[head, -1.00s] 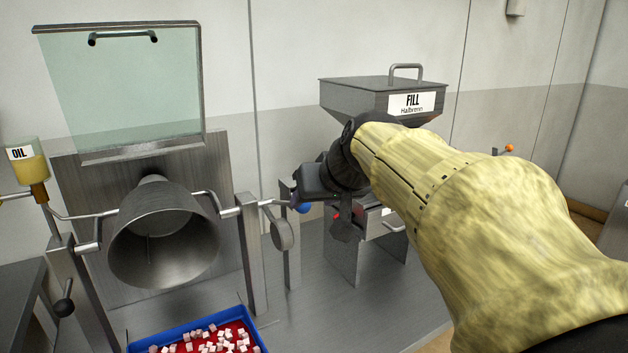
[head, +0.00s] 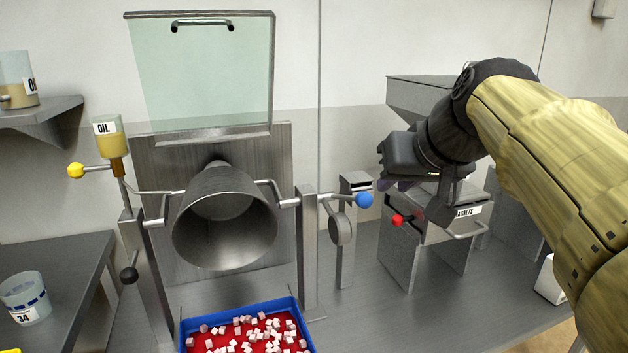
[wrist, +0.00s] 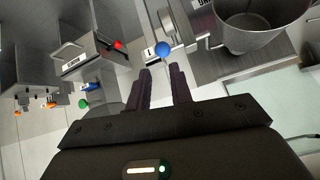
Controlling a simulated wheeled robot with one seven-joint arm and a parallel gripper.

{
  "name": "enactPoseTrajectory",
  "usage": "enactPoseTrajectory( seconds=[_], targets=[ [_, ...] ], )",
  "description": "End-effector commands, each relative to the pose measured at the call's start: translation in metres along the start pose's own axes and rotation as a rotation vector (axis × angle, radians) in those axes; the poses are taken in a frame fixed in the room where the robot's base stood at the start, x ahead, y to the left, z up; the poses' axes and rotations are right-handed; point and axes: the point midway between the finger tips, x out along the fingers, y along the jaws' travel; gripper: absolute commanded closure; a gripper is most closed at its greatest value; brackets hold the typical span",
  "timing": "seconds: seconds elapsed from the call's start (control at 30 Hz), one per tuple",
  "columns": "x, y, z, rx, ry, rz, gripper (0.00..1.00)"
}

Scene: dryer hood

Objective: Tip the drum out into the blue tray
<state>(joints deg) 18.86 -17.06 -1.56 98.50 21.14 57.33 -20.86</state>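The grey metal drum (head: 226,220) hangs between two posts with its open mouth facing forward and tilted down; it also shows in the wrist view (wrist: 262,25). The mouth looks empty as far as I can see. The blue tray (head: 240,309) is below in front of it, holding several pinkish-white cubes on a red bottom. A blue ball knob (head: 364,200) ends the drum's shaft on the right. My gripper (head: 388,183) is just right of this knob. In the wrist view my fingers (wrist: 161,70) are apart and empty, with the blue knob (wrist: 162,48) ahead of the gap.
A counterweight disc (head: 341,229) and a short post (head: 346,235) stand near the knob. A red knob (head: 397,220) on the magnets box is just below my gripper. A raised glass hood (head: 205,75) is above the drum. An oil cup with a yellow knob (head: 76,171) is left.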

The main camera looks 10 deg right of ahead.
Motion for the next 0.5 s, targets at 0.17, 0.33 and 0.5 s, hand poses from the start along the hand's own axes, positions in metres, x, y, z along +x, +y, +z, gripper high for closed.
enactPoseTrajectory(
  seconds=[0.17, 0.33, 0.5],
  targets=[
    [0.057, 0.003, 0.036, 0.027, -0.102, 0.013, 1.0],
    [0.138, -0.001, 0.113, 0.035, -0.265, 0.047, 1.0],
    [0.193, -0.011, 0.211, -0.006, -0.422, 0.079, 1.0]
  ],
)
